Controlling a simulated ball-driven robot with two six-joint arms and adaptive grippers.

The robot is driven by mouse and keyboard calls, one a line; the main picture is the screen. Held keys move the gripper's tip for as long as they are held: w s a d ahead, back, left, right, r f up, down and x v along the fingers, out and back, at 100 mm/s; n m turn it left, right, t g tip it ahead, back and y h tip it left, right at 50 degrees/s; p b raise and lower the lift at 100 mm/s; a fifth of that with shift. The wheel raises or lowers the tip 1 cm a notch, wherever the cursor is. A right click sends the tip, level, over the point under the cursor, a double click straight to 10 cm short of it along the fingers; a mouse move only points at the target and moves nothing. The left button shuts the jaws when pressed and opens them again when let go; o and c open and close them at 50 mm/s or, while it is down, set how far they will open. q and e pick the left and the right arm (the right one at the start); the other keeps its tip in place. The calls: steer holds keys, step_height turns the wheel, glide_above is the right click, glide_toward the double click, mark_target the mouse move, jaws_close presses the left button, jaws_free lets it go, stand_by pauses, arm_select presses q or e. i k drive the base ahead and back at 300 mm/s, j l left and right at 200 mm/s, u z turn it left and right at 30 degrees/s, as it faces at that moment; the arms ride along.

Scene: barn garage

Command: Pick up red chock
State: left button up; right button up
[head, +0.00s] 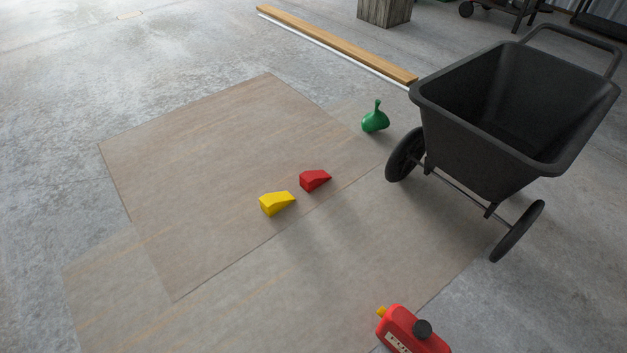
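The red chock (314,180) is a small wedge lying on a thin brown sheet (190,170) on the floor, near the middle of the head view. A yellow chock (276,203) of similar shape lies just to its left and slightly nearer, with a small gap between them. Both are close to the sheet's right edge. Neither of my grippers shows in the head view.
A black wheeled cart (480,160) stands at the right. A green pear-shaped object (375,120) sits near its wheel. A red canister (412,332) is at the bottom. A wooden plank (340,45) and a wooden block (384,12) lie behind. The floor at left is clear.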

mark_target(310, 180)
steer(key=i+j+z, duration=0.35)
steer(key=i+j, duration=0.4)
steer(key=i, duration=0.45)
steer(key=i+j+z, duration=0.4)
steer(key=i+j, duration=0.65)
